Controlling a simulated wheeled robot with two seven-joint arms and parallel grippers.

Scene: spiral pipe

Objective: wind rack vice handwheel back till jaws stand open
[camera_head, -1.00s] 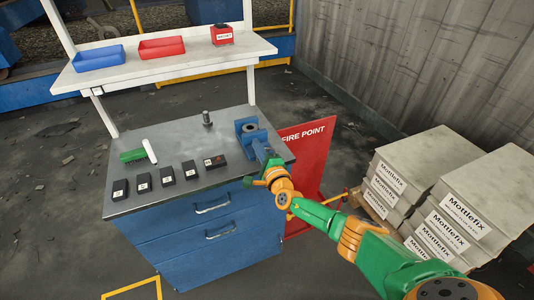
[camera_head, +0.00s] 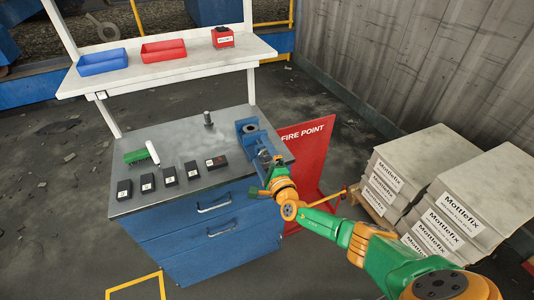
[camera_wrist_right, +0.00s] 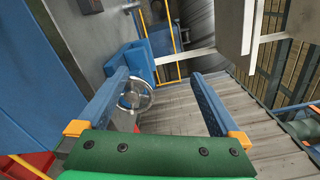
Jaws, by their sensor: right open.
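The blue rack vice (camera_head: 247,127) stands at the right end of the bench top. In the right wrist view its blue body (camera_wrist_right: 141,62) shows beyond the fingers, with the round metal handwheel (camera_wrist_right: 136,96) on its near side. My right gripper (camera_head: 268,157) is at the front right corner of the bench, just in front of the vice. In the wrist view its two blue fingers (camera_wrist_right: 160,75) are spread wide and empty. The handwheel lies close beside the left finger; I cannot tell whether they touch. The gap of the vice jaws is not clear. My left gripper is not in view.
A red fire point board (camera_head: 308,150) stands right of the bench. Stacked Mottlefix bags (camera_head: 425,165) are farther right. Several black blocks (camera_head: 169,175), a green block (camera_head: 136,156) and a metal post (camera_head: 208,119) are on the bench. The shelf (camera_head: 190,68) holds blue and red bins.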

